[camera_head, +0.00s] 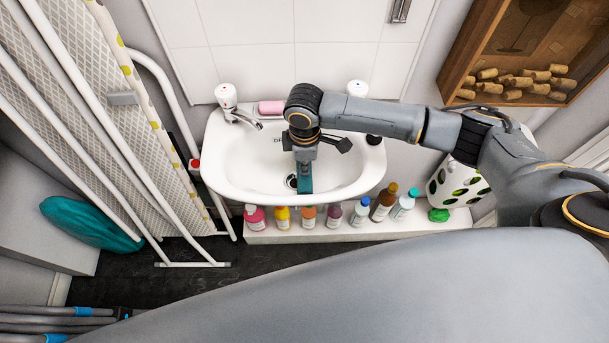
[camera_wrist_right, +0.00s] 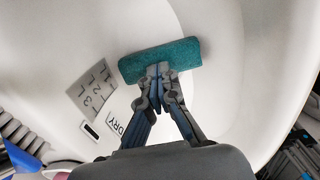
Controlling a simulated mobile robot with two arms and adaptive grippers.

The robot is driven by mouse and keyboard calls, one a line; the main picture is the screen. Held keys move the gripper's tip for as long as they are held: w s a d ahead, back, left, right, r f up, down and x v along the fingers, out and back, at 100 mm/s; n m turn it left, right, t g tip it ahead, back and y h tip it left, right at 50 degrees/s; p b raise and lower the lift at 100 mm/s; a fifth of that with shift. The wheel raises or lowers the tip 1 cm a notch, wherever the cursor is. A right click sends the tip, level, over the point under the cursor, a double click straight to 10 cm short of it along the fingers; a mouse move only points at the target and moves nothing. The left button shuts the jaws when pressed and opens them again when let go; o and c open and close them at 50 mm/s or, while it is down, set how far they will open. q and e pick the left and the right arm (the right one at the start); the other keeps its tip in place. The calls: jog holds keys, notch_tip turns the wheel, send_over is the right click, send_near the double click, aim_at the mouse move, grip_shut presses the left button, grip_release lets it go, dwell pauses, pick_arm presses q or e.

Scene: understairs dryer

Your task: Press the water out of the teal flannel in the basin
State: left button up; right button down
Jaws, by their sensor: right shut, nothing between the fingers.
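The teal flannel (camera_head: 305,182) lies in the white basin (camera_head: 235,165), below the front end of my right gripper (camera_head: 304,163), which covers part of it in the head view. In the right wrist view the flannel (camera_wrist_right: 160,56) is a flat teal oblong just beyond my fingertips (camera_wrist_right: 158,70). The fingers are shut together, with nothing between them. The tips meet or nearly meet the flannel's near edge; whether they press on it I cannot tell. My left gripper is not in view.
Two taps (camera_head: 227,97) and a pink soap (camera_head: 271,107) sit on the basin's back rim. Several bottles (camera_head: 333,216) stand on the ledge in front. The wrist view shows markings (camera_wrist_right: 92,88) reading 3 L, 2 L, 1 L and DRY. An ironing board (camera_head: 110,110) leans at left.

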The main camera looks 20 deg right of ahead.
jog(key=shift+f, duration=0.55)
jog(key=shift+s+f, duration=0.15)
jog(key=shift+s, duration=0.1)
dwell(1.4)
jog(key=r+p, duration=0.4)
jog(key=p, duration=0.1)
jog(key=shift+w+r, duration=0.2)
jog(key=shift+r, duration=0.2)
notch_tip(320, 180, up, 6)
jog(key=p, duration=0.6)
jog(key=shift+f, duration=0.25)
